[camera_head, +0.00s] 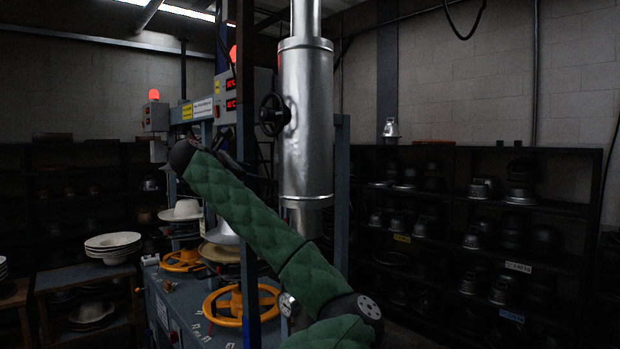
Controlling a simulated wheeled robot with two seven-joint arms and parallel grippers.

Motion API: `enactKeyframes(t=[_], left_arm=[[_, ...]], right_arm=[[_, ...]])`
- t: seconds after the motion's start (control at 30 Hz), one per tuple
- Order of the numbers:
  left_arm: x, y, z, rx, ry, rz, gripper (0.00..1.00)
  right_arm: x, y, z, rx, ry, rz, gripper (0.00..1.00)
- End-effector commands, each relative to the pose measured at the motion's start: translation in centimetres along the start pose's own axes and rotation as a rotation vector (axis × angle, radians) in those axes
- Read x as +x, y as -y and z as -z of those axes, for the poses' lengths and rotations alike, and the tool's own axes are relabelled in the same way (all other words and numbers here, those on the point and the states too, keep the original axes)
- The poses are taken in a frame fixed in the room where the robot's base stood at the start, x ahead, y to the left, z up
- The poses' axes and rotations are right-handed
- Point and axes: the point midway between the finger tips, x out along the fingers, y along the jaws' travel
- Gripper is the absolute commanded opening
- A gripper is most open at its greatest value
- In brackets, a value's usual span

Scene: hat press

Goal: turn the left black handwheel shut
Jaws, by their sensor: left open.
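A black handwheel (273,115) with spokes stands upright on the left side of a vertical silver cylinder (306,120). It is the only black handwheel I can make out clearly. My left arm, in a quilted green sleeve, rises from the lower right to a dark joint at the upper left. My left gripper (228,160) is a small dark shape beside that joint, lower and to the left of the handwheel and apart from it in the picture. It is open; its fingers are hard to make out. My right gripper is not in view.
Orange handwheels (228,306) lie on the blue press bench (185,318), partly behind a blue post. Hats (113,241) are stacked on a table at left. Control boxes with red lamps (154,94) stand behind. Dark shelves of metal moulds (481,189) line the right wall.

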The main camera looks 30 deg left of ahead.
Motion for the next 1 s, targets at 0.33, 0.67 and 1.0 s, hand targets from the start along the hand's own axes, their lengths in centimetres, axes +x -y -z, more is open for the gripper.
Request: enactKeyframes(t=[0.33,0.67,1.0], left_arm=[[-3.7,-4.2,-10.2,-0.247,0.219,0.063,0.47],[-5.3,-5.5,-14.2,-0.337,0.298,0.107,0.47],[-3.1,-5.4,-15.4,-0.338,0.299,0.11,0.47]], right_arm=[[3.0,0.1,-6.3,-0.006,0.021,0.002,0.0],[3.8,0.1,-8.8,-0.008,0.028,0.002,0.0],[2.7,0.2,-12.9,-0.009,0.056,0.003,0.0]])
